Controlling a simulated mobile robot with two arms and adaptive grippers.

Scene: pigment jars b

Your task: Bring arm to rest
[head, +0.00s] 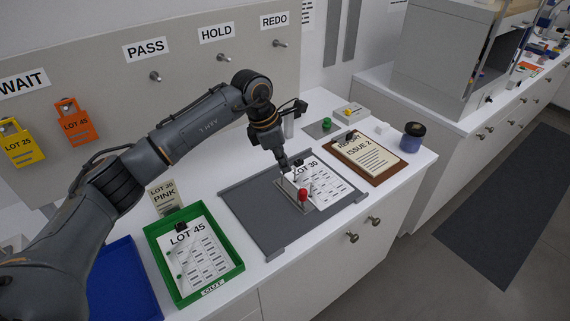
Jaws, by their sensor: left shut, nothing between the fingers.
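My left arm reaches in from the left over the counter. Its gripper (290,170) points down above the grey mat (258,222), close to a small plate with a red knob (303,194). The gripper is shut and empty. Whether its fingertips touch the plate or the sheet cannot be told. A LOT 30 sheet (325,187) lies on the mat under and beside the plate. My right gripper is not in view.
A green OUT tray (207,289) with a LOT 45 sheet and a blue tray (125,283) stand at the left. A REPORT clipboard (366,160) and a dark jar (412,137) are to the right. PASS, HOLD and REDO pegs line the wall behind.

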